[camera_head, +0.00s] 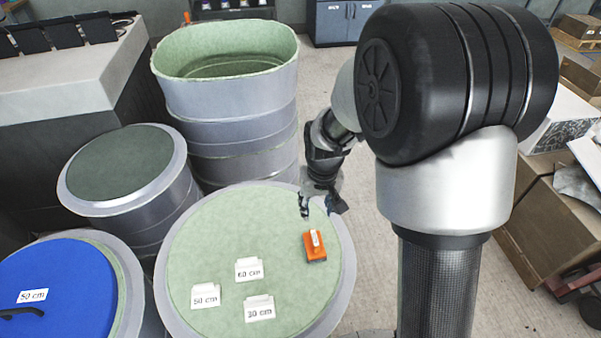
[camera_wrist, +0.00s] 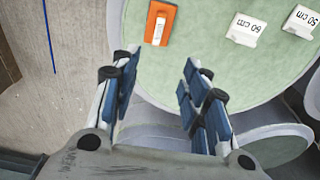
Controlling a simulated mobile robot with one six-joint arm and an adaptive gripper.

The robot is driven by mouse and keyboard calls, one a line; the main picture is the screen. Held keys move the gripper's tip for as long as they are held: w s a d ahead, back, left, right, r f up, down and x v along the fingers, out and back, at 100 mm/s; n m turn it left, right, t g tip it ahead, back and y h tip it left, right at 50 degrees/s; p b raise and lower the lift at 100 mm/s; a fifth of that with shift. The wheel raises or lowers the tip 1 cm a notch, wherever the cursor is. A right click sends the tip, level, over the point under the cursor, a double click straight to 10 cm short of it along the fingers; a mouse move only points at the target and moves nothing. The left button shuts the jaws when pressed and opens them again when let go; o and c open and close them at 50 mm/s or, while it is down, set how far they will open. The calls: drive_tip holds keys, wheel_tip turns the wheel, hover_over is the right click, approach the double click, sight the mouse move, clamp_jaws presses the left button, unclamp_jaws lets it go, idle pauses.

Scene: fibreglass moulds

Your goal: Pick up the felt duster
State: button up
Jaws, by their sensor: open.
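The felt duster, an orange block with a white handle strip on top (camera_head: 315,245), lies on the green top of a round mould (camera_head: 225,235), near its right side. In the wrist view the duster (camera_wrist: 160,23) shows at the top, beyond the fingers. My gripper (camera_head: 320,206) is above the far right part of this mould top, behind the duster in the head view. In the wrist view my gripper (camera_wrist: 160,75) has its blue-padded fingers wide apart with nothing between them. The gripper and the duster do not touch.
Three white cards, 60 cm (camera_head: 249,269), 50 cm (camera_head: 206,296) and 30 cm (camera_head: 259,308), stand on the same top, left of the duster. A tall open mould (camera_head: 228,110) stands behind. A blue lid (camera_head: 55,290) is at lower left, and cardboard boxes (camera_head: 540,220) are at right.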

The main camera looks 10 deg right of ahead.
drive_tip(key=b, duration=0.4)
approach(315, 238)
drive_tip(key=f, duration=0.1)
drive_tip(key=w+f, duration=0.1)
drive_tip(key=f, duration=0.3)
drive_tip(key=shift+w+a, duration=0.25)
drive_tip(key=shift+a, duration=0.1)
drive_tip(key=f, duration=0.1)
drive_tip(key=f+b, duration=0.1)
drive_tip(key=f, duration=0.1)
drive_tip(key=f+b, duration=0.1)
drive_tip(key=f, duration=0.1)
drive_tip(key=shift+d+f, duration=0.2)
drive_tip(key=shift+d, duration=0.1)
drive_tip(key=shift+r, duration=0.1)
drive_tip(key=shift+c, duration=0.4)
clamp_jaws()
